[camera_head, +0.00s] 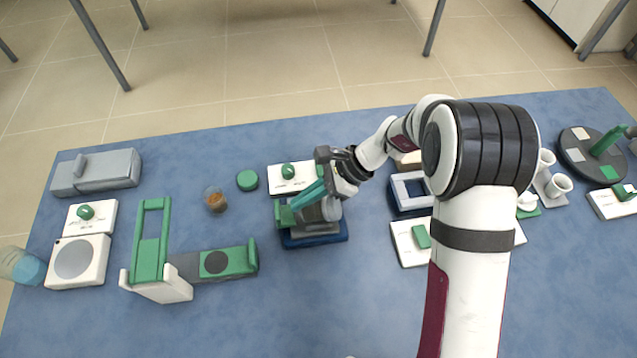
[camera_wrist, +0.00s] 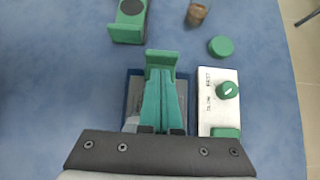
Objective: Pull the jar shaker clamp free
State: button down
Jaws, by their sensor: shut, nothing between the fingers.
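The jar shaker (camera_head: 318,241) has a dark blue base and a grey body, and it stands near the middle of the table. Its green clamp (camera_head: 284,217) is an upright piece at the shaker's left end. In the wrist view the clamp (camera_wrist: 161,58) shows just beyond my fingertips, and the blue base (camera_wrist: 134,92) shows to either side of the fingers. My gripper (camera_head: 302,199) has teal fingers, shut together and empty, over the shaker. In the wrist view my gripper (camera_wrist: 160,75) reaches toward the clamp; I cannot tell if it touches. The fingers hide part of the shaker's top.
A white control box (camera_head: 294,186) with a green knob stands close behind the shaker. A round green lid (camera_head: 247,180) and a small jar with orange contents (camera_head: 215,200) are behind left. A grey and green device (camera_head: 190,266) is left. The front table is clear.

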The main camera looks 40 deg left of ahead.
aim_at(279, 210)
jog(key=shift+x, duration=1.2)
jog(key=shift+s+a, duration=0.8)
jog(key=shift+r, duration=0.1)
